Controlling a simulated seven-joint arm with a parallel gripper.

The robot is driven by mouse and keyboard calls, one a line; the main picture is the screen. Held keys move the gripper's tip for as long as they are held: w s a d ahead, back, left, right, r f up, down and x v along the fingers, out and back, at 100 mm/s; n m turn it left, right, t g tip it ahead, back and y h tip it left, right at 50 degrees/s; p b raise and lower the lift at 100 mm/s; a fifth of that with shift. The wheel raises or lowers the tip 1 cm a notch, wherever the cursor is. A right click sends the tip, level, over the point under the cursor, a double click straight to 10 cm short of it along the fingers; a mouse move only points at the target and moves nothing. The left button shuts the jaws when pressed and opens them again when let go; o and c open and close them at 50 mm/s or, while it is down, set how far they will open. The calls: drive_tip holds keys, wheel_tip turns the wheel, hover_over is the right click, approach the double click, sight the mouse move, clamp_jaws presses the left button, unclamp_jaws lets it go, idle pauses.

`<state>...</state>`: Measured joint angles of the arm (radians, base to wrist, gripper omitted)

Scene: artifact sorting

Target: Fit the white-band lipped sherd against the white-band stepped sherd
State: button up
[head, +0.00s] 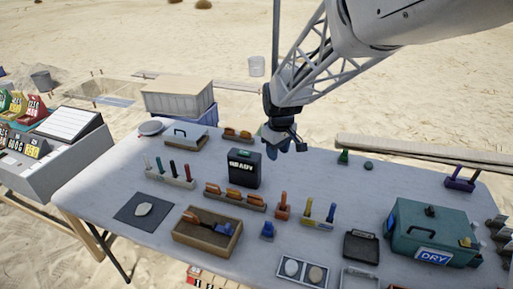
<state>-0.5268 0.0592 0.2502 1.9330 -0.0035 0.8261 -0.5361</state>
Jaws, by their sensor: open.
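My gripper (284,146) hangs open above the back middle of the table, just right of the black "READY" box, with nothing seen between its fingers. Orange-brown pieces that may be sherds stand in a wooden rack (236,205) in front of that box. More such pieces sit in a rack (238,139) at the back. A wooden tray (178,238) at the front holds an orange piece and a blue one. The view is too small to show white bands, lips or steps, so I cannot tell which piece is which sherd.
The black "READY" box (244,169) stands near my gripper. A teal "DRY" case (405,216) is at the right. A dark mat (127,211) with a pale stone lies at the left. A rack of tools (170,178) is behind it.

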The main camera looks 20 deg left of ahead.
drive_tip(key=w+a+f+n, duration=0.25)
drive_tip(key=a+f, duration=0.55)
drive_tip(key=a, duration=0.5)
drive_tip(key=n, duration=0.3)
hover_over(214, 190)
drive_tip(key=shift+g, duration=0.4)
drive_tip(key=f, duration=0.9)
drive_tip(key=shift+w+a+f, duration=0.1)
drive_tip(key=shift+w+a, duration=0.05)
drive_tip(key=shift+w, duration=0.1)
drive_tip(key=shift+f, duration=1.3)
drive_tip(key=shift+f, duration=0.15)
drive_tip(key=shift+f, duration=2.45)
